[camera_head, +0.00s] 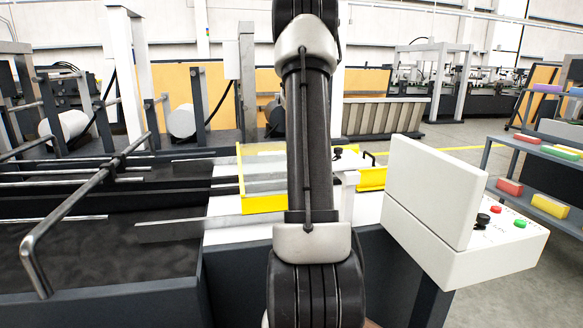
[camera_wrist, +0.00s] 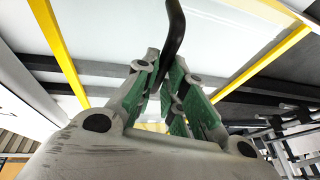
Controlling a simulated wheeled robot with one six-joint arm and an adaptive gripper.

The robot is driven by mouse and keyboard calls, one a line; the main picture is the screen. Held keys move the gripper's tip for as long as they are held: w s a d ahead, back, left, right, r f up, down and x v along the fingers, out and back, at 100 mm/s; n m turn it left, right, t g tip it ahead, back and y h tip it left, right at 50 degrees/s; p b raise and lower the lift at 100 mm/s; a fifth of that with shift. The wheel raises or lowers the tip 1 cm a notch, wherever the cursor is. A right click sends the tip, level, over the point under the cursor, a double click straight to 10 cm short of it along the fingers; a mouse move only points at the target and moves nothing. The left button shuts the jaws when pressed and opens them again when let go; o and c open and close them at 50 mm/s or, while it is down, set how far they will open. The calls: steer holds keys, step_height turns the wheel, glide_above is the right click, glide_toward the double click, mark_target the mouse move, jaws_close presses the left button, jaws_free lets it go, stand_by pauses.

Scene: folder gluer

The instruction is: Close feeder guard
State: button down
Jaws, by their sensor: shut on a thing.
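The feeder guard is a clear panel with a yellow frame (camera_head: 262,204), in the middle of the head view over the feeder bed. My arm crosses in front of it and hides its middle. In the wrist view, yellow frame bars (camera_wrist: 62,50) run on both sides of a pale panel. A black curved handle (camera_wrist: 175,28) comes down between the green-padded fingers of my gripper (camera_wrist: 172,88). My gripper is shut on this handle. In the head view my gripper is hidden behind my arm. How far the guard is tilted is hard to tell.
A white control box (camera_head: 433,195) with red and green buttons stands to the right, close to my arm. A bent metal rail (camera_head: 65,215) lies over the dark feeder bed at left. A shelf (camera_head: 545,200) with coloured boxes stands at far right, with open floor before it.

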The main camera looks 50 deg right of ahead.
steer(key=c, duration=1.5)
jaws_free()
steer(key=shift+s+d, duration=0.2)
steer(key=shift+d, duration=0.1)
steer(key=shift+a, duration=0.1)
steer(key=v, duration=1.2)
steer(key=shift+w, duration=0.1)
steer(key=s+a+f+m+g, duration=0.1)
steer(key=s+a+f+g, duration=0.15)
steer(key=s+f, duration=0.2)
steer(key=s+a+r+n, duration=0.1)
steer(key=s+a, duration=0.3)
steer(key=a, duration=0.7)
steer(key=s+a+r+n+t, duration=0.1)
steer(key=s+a+n, duration=0.3)
steer(key=a, duration=0.7)
steer(key=s+a+r+n+t, duration=0.1)
steer(key=s+a+r+n, duration=0.1)
steer(key=s+a, duration=0.4)
steer(key=shift+a+r+n+y, duration=0.2)
steer(key=shift+a+n, duration=0.1)
steer(key=shift+a, duration=0.9)
steer(key=shift+a+r+n+y, duration=0.1)
steer(key=shift+a+r+n, duration=0.15)
steer(key=shift+a, duration=0.95)
